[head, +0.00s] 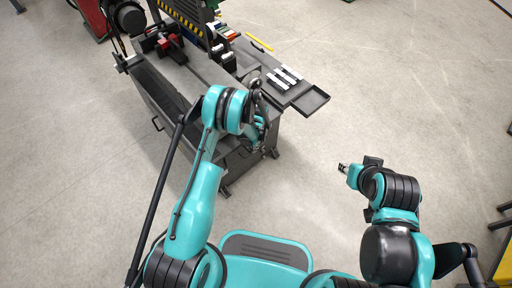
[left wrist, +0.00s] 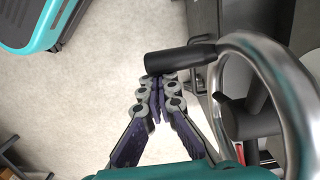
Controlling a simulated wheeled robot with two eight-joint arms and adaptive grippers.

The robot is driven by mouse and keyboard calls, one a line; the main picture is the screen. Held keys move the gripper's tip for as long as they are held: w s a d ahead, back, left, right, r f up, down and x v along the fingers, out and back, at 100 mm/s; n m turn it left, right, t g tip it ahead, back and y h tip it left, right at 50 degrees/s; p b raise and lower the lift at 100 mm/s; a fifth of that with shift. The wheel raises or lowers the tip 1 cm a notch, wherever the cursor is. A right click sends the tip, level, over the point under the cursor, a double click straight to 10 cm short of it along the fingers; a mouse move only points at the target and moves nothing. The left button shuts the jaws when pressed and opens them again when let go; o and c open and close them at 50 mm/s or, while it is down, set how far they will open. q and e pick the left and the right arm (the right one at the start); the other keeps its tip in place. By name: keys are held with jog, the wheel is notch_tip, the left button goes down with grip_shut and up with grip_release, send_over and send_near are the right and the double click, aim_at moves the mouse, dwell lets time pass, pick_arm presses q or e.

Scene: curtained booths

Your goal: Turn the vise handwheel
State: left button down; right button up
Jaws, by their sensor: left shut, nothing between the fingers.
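The vise handwheel shows in the left wrist view as a curved chrome rim (left wrist: 290,75) at the right, with a black handle (left wrist: 180,61) sticking out to the left. In the head view the handwheel (head: 259,100) is mostly hidden by my left arm at the front of the grey machine. My left gripper (left wrist: 158,84) is shut and empty. Its fingertips are right by the handle's outer part in the picture; I cannot tell whether they touch it. My right gripper (head: 343,168) is over open floor, far from the wheel, too small to tell its opening.
The grey machine bench (head: 170,105) stands ahead, with a red part (head: 170,47) on it. A side tray (head: 311,101) and a dark plate with light bars (head: 284,79) lie to the right. The floor (head: 400,90) at the right is clear.

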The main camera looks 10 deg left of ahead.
pick_arm(q)
jog(key=shift+s+a+r, duration=0.15)
jog(key=shift+s+a, duration=0.15)
jog(key=shift+s, duration=0.05)
dwell(1.3)
